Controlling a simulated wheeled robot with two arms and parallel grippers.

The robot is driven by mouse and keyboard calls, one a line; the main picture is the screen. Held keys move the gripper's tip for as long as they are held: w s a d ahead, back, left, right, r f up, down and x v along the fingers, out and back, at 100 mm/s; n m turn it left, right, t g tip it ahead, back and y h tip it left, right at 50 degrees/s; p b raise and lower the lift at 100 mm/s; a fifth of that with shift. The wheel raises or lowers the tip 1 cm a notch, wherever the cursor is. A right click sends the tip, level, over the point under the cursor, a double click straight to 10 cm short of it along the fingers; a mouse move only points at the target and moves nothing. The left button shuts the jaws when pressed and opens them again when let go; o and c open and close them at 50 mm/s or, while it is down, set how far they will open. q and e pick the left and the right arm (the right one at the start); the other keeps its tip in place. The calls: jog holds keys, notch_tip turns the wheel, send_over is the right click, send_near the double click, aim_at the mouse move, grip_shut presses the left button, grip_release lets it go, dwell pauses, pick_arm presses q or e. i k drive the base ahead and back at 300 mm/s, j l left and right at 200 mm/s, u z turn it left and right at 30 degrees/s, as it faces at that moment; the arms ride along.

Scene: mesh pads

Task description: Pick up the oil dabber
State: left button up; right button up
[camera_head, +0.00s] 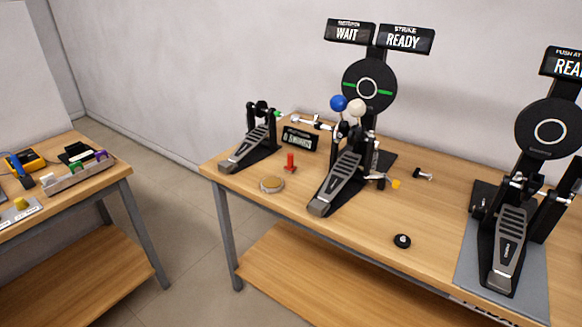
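A small red upright piece (290,163) stands on the right table, left of the middle pedal. It may be the oil dabber, but it is too small to tell. Neither of my grippers is in view, and nothing is seen being held.
The right table (420,215) holds a small pedal (250,150), a middle pedal (340,180) with blue and white beaters, and a right pedal (505,245) on a grey mat. A black puck (402,241) lies near the front. The left table (100,182) holds a tray (78,174). Floor (185,210) between tables is clear.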

aim_at(290, 169)
jog(key=i+j, duration=0.75)
jog(key=j, duration=0.15)
